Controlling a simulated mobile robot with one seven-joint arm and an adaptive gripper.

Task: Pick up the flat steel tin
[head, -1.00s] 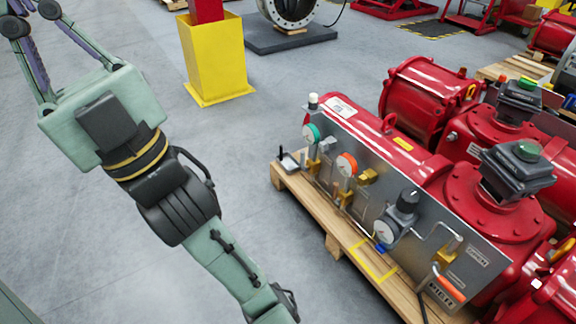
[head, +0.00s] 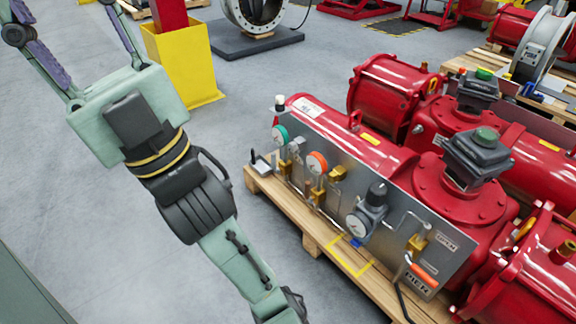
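A small flat grey-and-dark object (head: 262,164) lies on the left end of the wooden pallet, beside the steel panel. It may be the flat steel tin, but it is too small to tell. No other thing that looks like a tin shows clearly. My arm (head: 192,207) runs down the left half of the head view and leaves the picture at the bottom, left of the pallet. My gripper is not in view.
The pallet (head: 322,238) carries red valve actuators (head: 352,140) and an upright steel panel (head: 335,200) with gauges, fittings and a regulator. A yellow post base (head: 186,68) stands behind. Grey floor between is clear.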

